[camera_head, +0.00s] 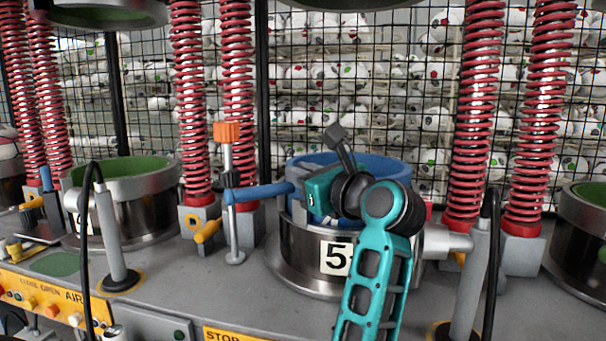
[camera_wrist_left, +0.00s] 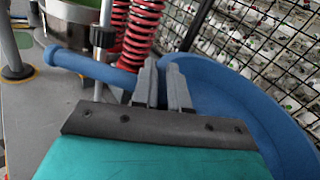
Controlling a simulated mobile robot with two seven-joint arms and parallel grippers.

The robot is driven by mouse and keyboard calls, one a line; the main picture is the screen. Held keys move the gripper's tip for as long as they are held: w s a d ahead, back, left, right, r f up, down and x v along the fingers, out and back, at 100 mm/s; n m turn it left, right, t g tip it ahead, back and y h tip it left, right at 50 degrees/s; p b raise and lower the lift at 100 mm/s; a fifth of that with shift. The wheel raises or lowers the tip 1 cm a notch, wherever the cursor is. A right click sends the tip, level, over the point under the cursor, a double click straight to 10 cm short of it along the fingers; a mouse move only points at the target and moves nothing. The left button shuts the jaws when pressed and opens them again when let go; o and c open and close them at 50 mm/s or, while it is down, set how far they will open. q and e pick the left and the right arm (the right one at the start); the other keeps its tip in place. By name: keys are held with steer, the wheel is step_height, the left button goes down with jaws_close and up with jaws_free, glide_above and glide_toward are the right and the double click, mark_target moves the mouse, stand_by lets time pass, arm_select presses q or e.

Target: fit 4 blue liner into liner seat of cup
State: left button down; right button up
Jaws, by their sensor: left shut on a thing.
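The blue liner (camera_head: 380,166) is at the mouth of the metal cup (camera_head: 310,258) labelled "5", its rim standing above the cup's metal wall. Its blue handle (camera_head: 262,191) sticks out to the left. In the left wrist view the liner's curved wall (camera_wrist_left: 240,100) is on the right and the handle (camera_wrist_left: 90,67) on the left. My left gripper (camera_wrist_left: 163,88) is shut on the liner where handle and wall meet. In the head view its teal body covers part of the liner. The liner seat is hidden, and I cannot tell how deep the liner sits. My right gripper is out of view.
An upright post with an orange top (camera_head: 227,133) stands just left of the cup, by the handle. Red springs (camera_head: 478,110) rise behind on both sides. A green-lined cup (camera_head: 125,172) stands at left, another (camera_head: 585,230) at right. A black mesh fence is behind.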

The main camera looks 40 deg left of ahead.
mark_target(258, 190)
arm_select(q)
steer(key=shift+f+b, duration=0.4)
steer(key=shift+f, duration=0.05)
steer(key=shift+f+b, duration=0.45)
steer(key=shift+f, duration=0.05)
steer(key=c, duration=1.1)
jaws_free()
steer(key=shift+f, duration=0.15)
steer(key=shift+s, duration=0.1)
steer(key=shift+s+a, duration=0.35)
steer(key=shift+s, duration=0.8)
steer(key=shift+s+a, duration=0.4)
steer(key=shift+s, duration=0.75)
steer(key=shift+s+a, duration=0.35)
steer(key=shift+s, duration=0.8)
